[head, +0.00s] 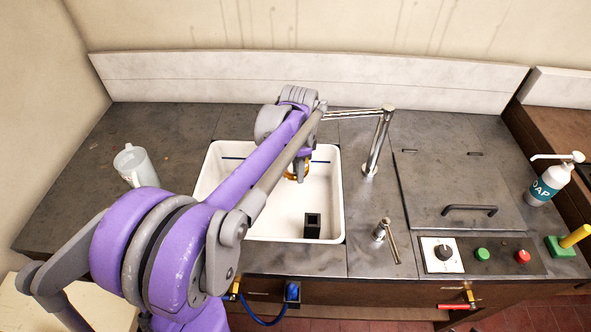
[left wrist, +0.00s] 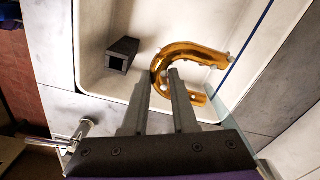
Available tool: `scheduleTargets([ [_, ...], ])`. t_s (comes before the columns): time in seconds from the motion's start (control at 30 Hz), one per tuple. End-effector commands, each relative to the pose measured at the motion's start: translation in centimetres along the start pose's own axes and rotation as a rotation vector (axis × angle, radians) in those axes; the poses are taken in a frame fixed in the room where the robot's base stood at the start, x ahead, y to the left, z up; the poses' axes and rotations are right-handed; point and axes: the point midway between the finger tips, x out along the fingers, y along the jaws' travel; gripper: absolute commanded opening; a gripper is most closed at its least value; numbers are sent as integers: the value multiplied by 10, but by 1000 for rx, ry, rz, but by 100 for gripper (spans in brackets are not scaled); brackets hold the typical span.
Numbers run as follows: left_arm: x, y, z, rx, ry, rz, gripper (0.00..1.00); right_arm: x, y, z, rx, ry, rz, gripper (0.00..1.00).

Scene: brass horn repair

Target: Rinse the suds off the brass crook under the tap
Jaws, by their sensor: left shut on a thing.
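The brass crook (left wrist: 205,56) is a golden U-shaped tube with several small white suds spots on it. My left gripper (left wrist: 163,82) is shut on one side of its bend and holds it over the white sink (head: 332,215). In the head view the crook (head: 289,174) shows only partly, behind my left arm and gripper (head: 298,174). The chrome tap (head: 374,145) stands right of the sink. Its spout reaches left over the basin, and its end is hidden near my arm. I cannot tell whether water runs. My right gripper is out of view.
A dark square block (head: 312,226) stands in the sink's front right part. A lever (head: 385,236) stands right of the sink. A translucent jug (head: 134,165) is on the left counter. A soap bottle (head: 549,184) and a green-and-yellow brush (head: 568,242) are far right.

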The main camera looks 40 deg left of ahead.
Motion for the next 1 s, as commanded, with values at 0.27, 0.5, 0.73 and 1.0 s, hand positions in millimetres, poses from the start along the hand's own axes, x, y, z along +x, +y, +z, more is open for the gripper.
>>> scheduleTargets([
  [0.27,0,-6,-7,0,0,0,0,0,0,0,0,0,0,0],
  [0.5,0,-7,-8,0,0,-1,0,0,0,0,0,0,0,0],
  [0.73,0,-3,-3,0,0,-1,0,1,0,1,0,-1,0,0],
  [1.0,0,1,1,0,0,0,0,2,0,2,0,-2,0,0],
])
